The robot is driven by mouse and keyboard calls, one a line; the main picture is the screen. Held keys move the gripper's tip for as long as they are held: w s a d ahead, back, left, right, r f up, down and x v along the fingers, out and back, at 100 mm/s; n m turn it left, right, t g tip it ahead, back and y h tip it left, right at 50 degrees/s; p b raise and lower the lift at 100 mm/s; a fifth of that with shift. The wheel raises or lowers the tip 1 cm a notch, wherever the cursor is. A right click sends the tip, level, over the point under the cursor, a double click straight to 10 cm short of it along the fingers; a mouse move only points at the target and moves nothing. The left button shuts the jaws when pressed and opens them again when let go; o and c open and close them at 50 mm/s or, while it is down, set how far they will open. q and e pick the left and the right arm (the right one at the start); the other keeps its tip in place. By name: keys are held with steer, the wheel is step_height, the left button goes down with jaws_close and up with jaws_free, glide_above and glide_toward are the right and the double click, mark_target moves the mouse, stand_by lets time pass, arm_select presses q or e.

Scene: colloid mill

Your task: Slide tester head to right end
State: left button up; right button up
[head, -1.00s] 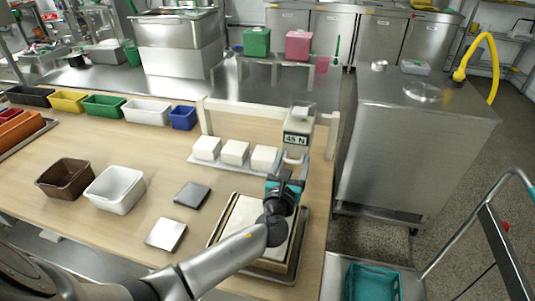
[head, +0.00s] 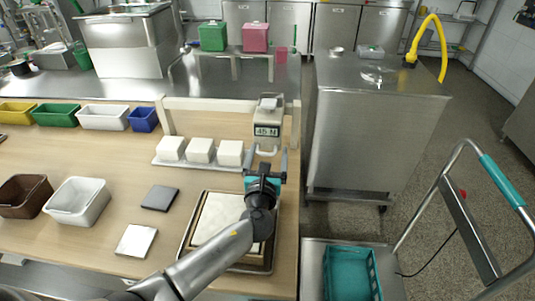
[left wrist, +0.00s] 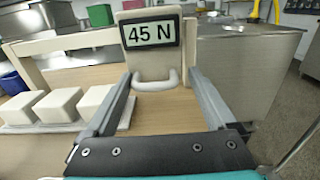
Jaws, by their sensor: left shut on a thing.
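The tester head (head: 267,118) is a pale block with a display reading 45 N and a U-shaped handle below it. It sits near the right end of the pale rail (head: 215,104), a short gap from the right post (head: 296,125). My left gripper (head: 266,152) is shut on the handle. In the left wrist view, the handle (left wrist: 157,82) lies between the two grey fingers, under the tester head's display (left wrist: 151,33). My right gripper is not in view.
A tray with three white blocks (head: 200,151) stands left of the gripper. Beyond the table's right edge are a steel cabinet (head: 365,140) and a cart with a teal crate (head: 350,275).

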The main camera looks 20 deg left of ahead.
arm_select(q)
steer(key=shift+d, duration=0.15)
steer(key=p+v, duration=0.2)
steer(key=v, duration=1.1)
steer(key=shift+s, duration=0.35)
steer(key=shift+s+d, duration=0.15)
steer(key=shift+s, duration=0.55)
